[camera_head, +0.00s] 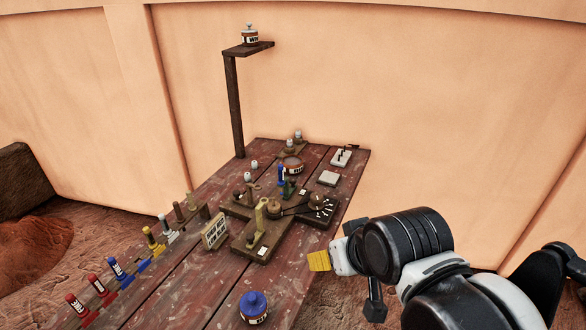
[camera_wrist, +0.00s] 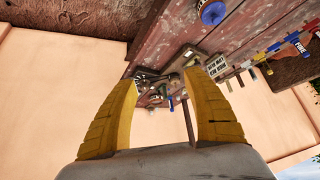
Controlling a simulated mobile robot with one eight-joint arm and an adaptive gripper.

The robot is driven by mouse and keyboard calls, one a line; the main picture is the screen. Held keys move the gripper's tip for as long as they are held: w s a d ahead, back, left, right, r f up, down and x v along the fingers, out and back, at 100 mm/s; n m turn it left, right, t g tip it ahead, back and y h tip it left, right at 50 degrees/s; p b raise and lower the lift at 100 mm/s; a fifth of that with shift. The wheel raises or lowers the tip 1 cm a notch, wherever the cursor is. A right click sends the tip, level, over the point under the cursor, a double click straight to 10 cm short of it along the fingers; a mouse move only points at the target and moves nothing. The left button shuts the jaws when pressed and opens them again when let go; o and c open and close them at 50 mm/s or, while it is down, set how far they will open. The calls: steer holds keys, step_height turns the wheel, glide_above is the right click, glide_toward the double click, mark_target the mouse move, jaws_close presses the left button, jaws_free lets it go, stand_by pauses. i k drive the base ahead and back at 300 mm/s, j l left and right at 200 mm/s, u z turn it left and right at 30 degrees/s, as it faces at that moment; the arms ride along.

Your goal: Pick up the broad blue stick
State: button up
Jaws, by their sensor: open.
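A blue stick (camera_head: 119,268) with a pale label leans in the row of coloured sticks along the table's left edge. It also shows at the upper right in the wrist view (camera_wrist: 294,39). Another narrow blue piece (camera_head: 281,173) stands upright mid-table beside a dark green one; I cannot tell which of the two is the broad one. My gripper (camera_head: 319,261) is off the table's right side, well apart from both. In the wrist view its two yellow fingers (camera_wrist: 160,80) are spread open with nothing between them.
A blue-lidded jar (camera_head: 254,307) stands near the table's front. Red, yellow and white sticks share the left row. A small sign (camera_head: 215,232) and wooden boards with pegs (camera_head: 261,236) fill the middle. A post with a shelf (camera_head: 247,49) rises at the back.

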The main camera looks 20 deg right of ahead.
mark_target(281, 181)
steer(key=i+l+z, duration=0.15)
steer(key=i, duration=0.5)
steer(key=i+l+z, duration=0.2)
steer(key=i, duration=0.45)
